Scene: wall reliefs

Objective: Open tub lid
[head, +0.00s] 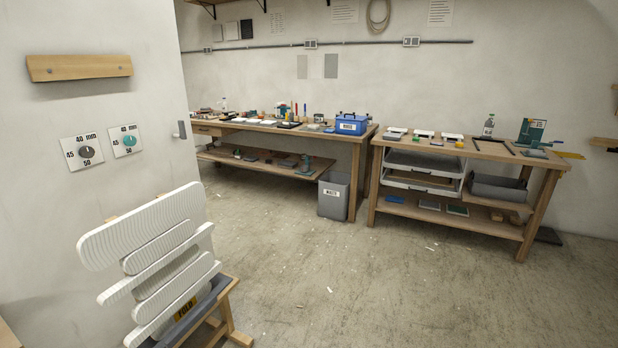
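A blue tub-like box (351,124) with a white label stands at the right end of the left workbench (270,128), against the far wall. Its top looks covered, but it is too small to make out the lid's edge clearly. Neither of my grippers is in view, and nothing touches the box.
A grey waste bin (333,196) stands on the floor below the box. A right workbench (480,149) holds trays, a bottle and small items. White ribbed panels (160,255) on a wooden stand are close at left. The concrete floor (360,280) between is mostly clear, with small scraps.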

